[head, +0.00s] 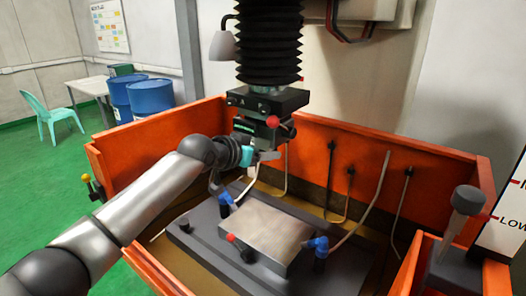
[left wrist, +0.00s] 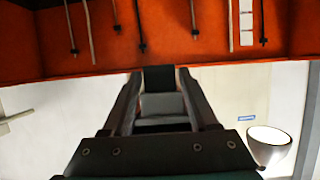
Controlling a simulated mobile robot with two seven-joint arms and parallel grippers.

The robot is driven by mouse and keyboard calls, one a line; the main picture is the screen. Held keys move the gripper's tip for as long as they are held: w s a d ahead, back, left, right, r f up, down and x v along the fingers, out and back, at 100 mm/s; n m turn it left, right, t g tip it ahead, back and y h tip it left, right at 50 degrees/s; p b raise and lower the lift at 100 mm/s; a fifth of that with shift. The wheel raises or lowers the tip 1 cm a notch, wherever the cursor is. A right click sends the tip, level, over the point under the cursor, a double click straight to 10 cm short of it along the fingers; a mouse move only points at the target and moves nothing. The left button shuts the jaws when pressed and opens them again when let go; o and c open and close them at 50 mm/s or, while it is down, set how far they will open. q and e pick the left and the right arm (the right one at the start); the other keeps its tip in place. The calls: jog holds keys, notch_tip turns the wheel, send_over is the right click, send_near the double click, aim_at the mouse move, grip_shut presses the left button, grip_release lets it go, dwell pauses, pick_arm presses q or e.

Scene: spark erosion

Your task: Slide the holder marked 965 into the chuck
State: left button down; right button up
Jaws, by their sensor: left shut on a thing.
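The chuck (head: 268,102) is the dark block under the black bellows in the head view, with a red-ended lever (head: 272,122) at its front. My left gripper (head: 256,152) is just below the chuck. In the left wrist view its two fingers (left wrist: 158,100) are closed on a grey and black block, the holder (left wrist: 162,105). The number on it cannot be read. In the head view the holder is largely hidden by the gripper, and I cannot tell whether it touches the chuck. My right gripper is not in view.
An orange-walled tank (head: 400,152) surrounds the work area. A grey metal block (head: 262,232) lies clamped on the dark table below, with blue-headed nozzles (head: 318,244) beside it. Thin rods stand along the back wall. A lamp (left wrist: 270,146) shows in the left wrist view.

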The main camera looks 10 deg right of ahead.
pick_arm(q)
grip_release()
dwell(0.3)
dwell(0.3)
jog(key=s+a+p, duration=0.4)
jog(key=s+a, duration=0.3)
dwell(1.6)
jog(key=shift+s, duration=0.1)
